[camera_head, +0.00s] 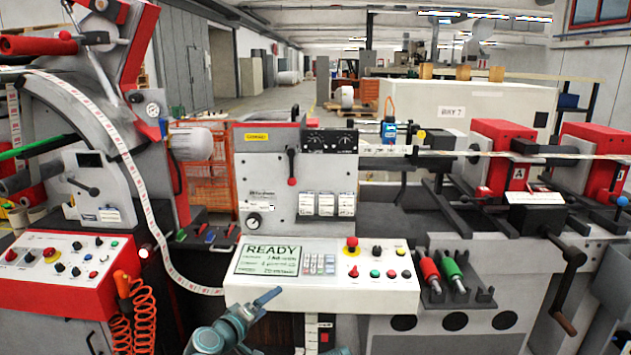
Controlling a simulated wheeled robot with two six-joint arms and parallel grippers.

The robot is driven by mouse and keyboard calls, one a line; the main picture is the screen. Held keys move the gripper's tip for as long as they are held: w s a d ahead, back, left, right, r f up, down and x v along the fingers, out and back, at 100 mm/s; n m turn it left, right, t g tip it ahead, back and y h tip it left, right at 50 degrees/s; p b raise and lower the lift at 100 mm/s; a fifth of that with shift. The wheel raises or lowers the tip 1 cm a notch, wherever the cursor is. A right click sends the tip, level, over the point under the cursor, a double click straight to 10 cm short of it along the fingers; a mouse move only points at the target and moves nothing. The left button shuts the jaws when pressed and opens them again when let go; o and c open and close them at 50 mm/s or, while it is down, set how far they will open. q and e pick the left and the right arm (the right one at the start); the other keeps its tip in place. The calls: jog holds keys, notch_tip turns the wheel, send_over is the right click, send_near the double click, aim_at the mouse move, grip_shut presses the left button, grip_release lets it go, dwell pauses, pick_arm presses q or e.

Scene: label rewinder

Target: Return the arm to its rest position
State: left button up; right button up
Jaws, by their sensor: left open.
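My left gripper (252,312) shows at the bottom, left of centre, in the head view. It is blue-grey and teal, and it is open with nothing seen between its fingers. It is in front of the lower edge of the white control panel (380,292), below the READY screen (266,260); I cannot tell whether it touches the panel. Most of my left arm is outside the picture. My right gripper is not in view.
A white label strip (150,215) hangs down left of the panel. An orange coiled hose (145,320) hangs at lower left. Red and green handled tools (445,273) sit in a rack at right. A crank (565,262) juts out farther right.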

pick_arm(q)
jog(key=s+f+m+g+y, duration=0.3)
jog(key=s+f+m+g, duration=0.4)
jog(key=s+f+g, duration=0.45)
jog(key=s+a+f+g+y, duration=0.2)
jog(key=s+a+f+y, duration=0.2)
jog(key=s, duration=0.2)
jog(key=s+d+r+m+p, duration=0.4)
jog(key=d+r+p, duration=0.4)
jog(key=d, duration=0.2)
jog(key=shift+s+d+y+p, duration=0.2)
jog(key=shift+s+y+p, duration=0.15)
jog(key=shift+s, duration=0.45)
